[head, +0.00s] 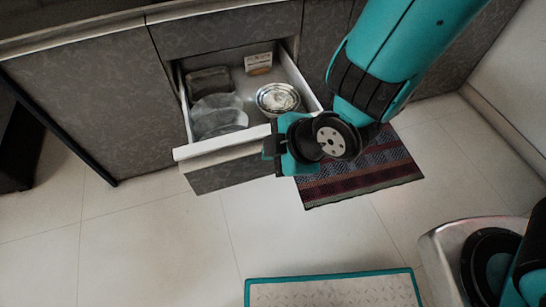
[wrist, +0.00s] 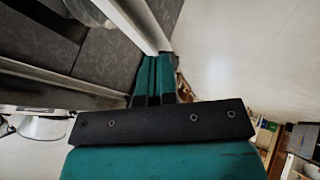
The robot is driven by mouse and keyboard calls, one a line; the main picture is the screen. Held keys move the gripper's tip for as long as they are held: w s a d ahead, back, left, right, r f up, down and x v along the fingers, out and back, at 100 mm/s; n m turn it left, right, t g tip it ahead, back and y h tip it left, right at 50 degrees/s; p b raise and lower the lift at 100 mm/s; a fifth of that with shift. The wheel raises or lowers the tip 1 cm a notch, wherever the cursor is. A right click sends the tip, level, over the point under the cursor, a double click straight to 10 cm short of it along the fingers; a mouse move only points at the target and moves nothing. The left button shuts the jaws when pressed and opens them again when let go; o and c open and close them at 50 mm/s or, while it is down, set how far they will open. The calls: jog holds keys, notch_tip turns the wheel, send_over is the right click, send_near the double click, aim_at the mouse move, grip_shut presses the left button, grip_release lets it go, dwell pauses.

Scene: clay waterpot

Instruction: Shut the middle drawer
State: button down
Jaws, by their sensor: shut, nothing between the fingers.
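The open drawer (head: 228,172) sticks out of the grey cabinet below a closed top panel. It has a grey patterned front and white rims. Inside are clear glass bowls (head: 218,115), a metal bowl (head: 278,98) and a small box (head: 258,63). My gripper (head: 270,147) is at the right end of the drawer's front, overlapping its rim in the head view; I cannot tell whether it touches. In the wrist view the teal fingers (wrist: 152,80) are together and empty, their tips close to a white rim (wrist: 140,25). My arm hides the drawer's front right corner.
Closed grey cabinet panels (head: 95,100) stand left of the drawer. A striped mat (head: 360,175) lies on the tiled floor under and right of my gripper. The floor (head: 150,235) in front of the drawer is clear.

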aim_at(238, 150)
jog(key=w+a+f+b, duration=0.1)
jog(key=w+f, duration=0.1)
jog(key=w+a+f+b, duration=0.4)
jog(key=f, duration=0.1)
jog(key=shift+w, duration=0.1)
jog(key=shift+w+a+r, duration=0.1)
jog(key=shift+w+r, duration=0.05)
jog(key=shift+w, duration=0.15)
